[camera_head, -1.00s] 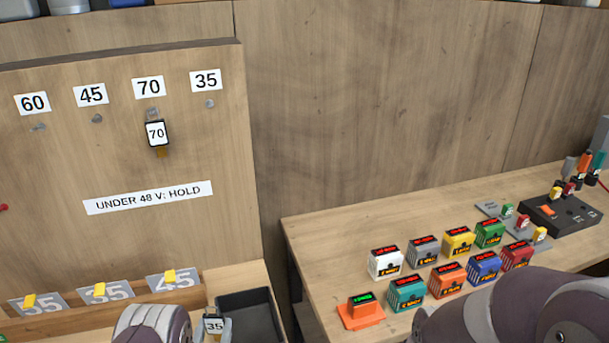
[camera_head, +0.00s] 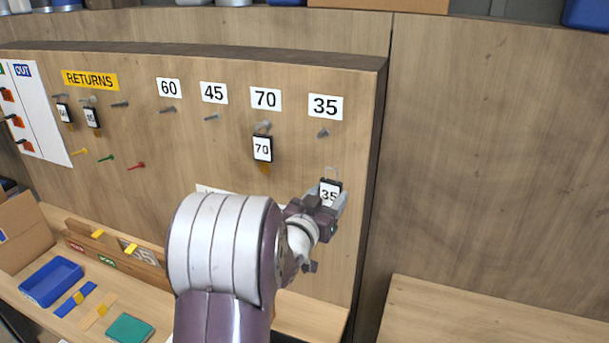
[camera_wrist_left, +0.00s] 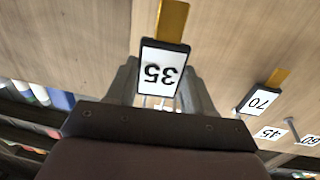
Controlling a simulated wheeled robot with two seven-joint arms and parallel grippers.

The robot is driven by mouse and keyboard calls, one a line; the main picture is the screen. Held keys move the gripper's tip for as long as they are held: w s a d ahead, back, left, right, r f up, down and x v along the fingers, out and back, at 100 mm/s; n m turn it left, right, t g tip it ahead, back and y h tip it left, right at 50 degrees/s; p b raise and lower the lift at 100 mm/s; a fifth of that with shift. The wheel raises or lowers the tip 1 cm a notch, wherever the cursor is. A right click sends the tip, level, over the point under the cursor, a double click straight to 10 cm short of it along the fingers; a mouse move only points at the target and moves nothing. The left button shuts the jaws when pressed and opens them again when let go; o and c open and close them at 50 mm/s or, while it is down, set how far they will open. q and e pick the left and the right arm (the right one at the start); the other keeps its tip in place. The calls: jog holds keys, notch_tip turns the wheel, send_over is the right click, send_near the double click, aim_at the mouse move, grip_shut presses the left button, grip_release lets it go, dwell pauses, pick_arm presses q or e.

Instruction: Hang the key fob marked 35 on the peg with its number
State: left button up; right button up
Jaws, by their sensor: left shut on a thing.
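The key fob marked 35 (camera_head: 329,192) is held upright in my left gripper (camera_head: 327,198), with its wire loop at the top. It is just below the peg under the 35 label (camera_head: 323,133), apart from that peg. The 35 label (camera_head: 325,107) is at the right end of the board's row. In the left wrist view the fob (camera_wrist_left: 161,70) appears upside down between the two fingers of the gripper (camera_wrist_left: 162,92), with a yellow tag beyond it. My right gripper is not in view.
A fob marked 70 (camera_head: 262,149) hangs on the neighbouring peg, left of mine. The pegs under 60 (camera_head: 168,88) and 45 (camera_head: 213,93) are bare. Two fobs hang by the RETURNS label (camera_head: 90,80). The board's right edge is close to my gripper.

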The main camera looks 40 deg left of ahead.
pick_arm(q)
jog(key=s+a+r+n+y, duration=0.1)
jog(key=s+a+r, duration=0.1)
jog(key=s+r, duration=0.45)
jog(key=shift+y, duration=0.4)
jog(key=x, duration=0.3)
jog(key=f+x, duration=0.1)
jog(key=x, duration=0.2)
jog(key=p+x, duration=0.1)
jog(key=x, duration=0.3)
jog(key=shift+a+f, duration=0.1)
jog(key=shift+f, duration=0.05)
jog(key=shift+w+a+f, duration=0.1)
jog(key=shift+w+f, duration=0.15)
jog(key=shift+w+a+b, duration=0.1)
jog(key=shift+w+b, duration=0.2)
jog(key=shift+b, duration=0.25)
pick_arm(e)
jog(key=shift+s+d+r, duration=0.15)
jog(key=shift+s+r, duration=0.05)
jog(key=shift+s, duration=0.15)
